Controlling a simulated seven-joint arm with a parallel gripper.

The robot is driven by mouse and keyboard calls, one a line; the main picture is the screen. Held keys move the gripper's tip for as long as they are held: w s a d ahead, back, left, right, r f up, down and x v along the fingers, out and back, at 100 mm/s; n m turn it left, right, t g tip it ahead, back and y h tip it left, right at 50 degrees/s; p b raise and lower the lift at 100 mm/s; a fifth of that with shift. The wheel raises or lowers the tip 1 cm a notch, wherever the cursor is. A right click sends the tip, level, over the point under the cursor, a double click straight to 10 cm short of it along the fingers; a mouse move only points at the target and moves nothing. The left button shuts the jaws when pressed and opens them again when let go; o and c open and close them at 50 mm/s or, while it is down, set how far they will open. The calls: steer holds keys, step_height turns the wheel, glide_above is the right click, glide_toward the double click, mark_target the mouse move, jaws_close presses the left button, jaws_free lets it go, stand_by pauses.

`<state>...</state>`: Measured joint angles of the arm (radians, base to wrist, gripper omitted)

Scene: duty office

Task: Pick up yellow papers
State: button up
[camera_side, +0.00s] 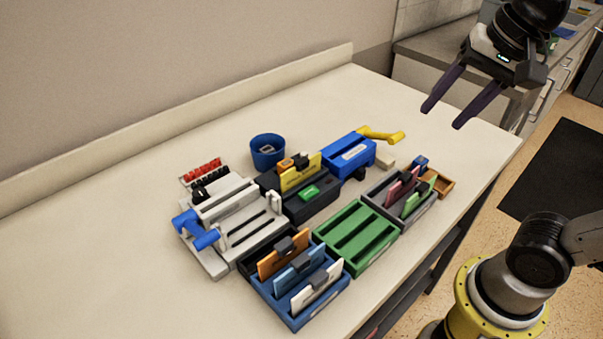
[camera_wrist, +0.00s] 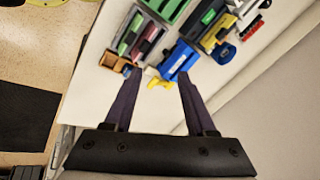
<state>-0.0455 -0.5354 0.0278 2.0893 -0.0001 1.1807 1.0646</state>
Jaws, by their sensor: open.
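The yellow papers (camera_side: 301,174) stand upright as a thin yellow stack in a black holder (camera_side: 312,204) near the middle of the table. A dark clip with an orange part is at their top edge. In the wrist view the yellow papers (camera_wrist: 218,33) show small near the top, right of centre. My gripper (camera_side: 441,115) is open and empty, raised above the table's right end, well to the right of the papers. In the wrist view its two dark fingers (camera_wrist: 158,75) are spread apart with nothing between them.
A blue box (camera_side: 348,155) with a yellow handle stands right of the papers. A blue cup (camera_side: 267,151) is behind. A grey-white punch-like device (camera_side: 235,225) is left. A green tray (camera_side: 356,237), a blue tray (camera_side: 298,310) and a grey tray (camera_side: 412,214) stand in front. The table's left is clear.

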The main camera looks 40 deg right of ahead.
steer(key=w+a+r+m+g, duration=0.1)
steer(key=w+a+r+m, duration=0.1)
steer(key=w+r+m, duration=0.3)
steer(key=m+g, duration=0.1)
steer(key=g, duration=0.2)
glide_above(301, 161)
steer(key=f, duration=1.6)
steer(key=shift+s+d, duration=0.15)
steer(key=shift+d, duration=0.1)
steer(key=shift+a+f, duration=0.2)
steer(key=shift+f, duration=3.05)
steer(key=shift+c, duration=0.2)
jaws_close()
